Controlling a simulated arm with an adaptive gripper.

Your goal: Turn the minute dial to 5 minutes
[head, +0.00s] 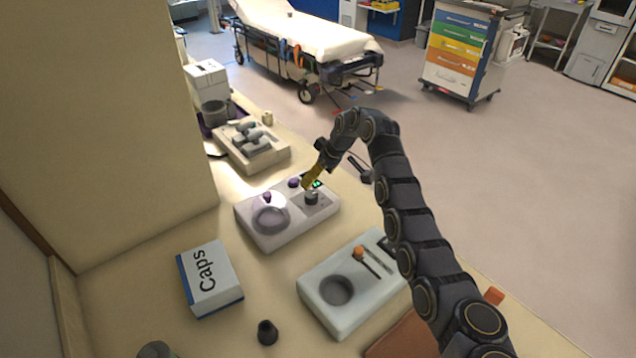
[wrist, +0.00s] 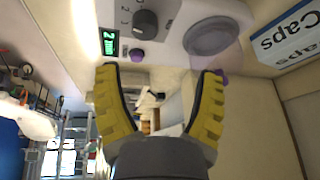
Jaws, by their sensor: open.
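The minute dial is a dark grey round knob (head: 312,198) on the right part of a pale grey device (head: 250,233). It also shows at the top of the wrist view (wrist: 146,23), with small printed marks beside it. A green lit display (wrist: 109,42) sits near the dial and seems to read 2, with blurred letters after it. A purple button (wrist: 136,55) is close to the display. My gripper (wrist: 160,73) has yellow ribbed fingers spread wide, with nothing between them. In the head view my gripper (head: 311,178) is just above and behind the dial, apparently not around it.
The device also has a round glassy plate (head: 269,219) with a purple knob. A second grey device (head: 345,313) with a round well stands in front. A Caps box (head: 210,279) lies at left, a small black cone (head: 267,332) nearby. Another instrument (head: 250,147) stands behind.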

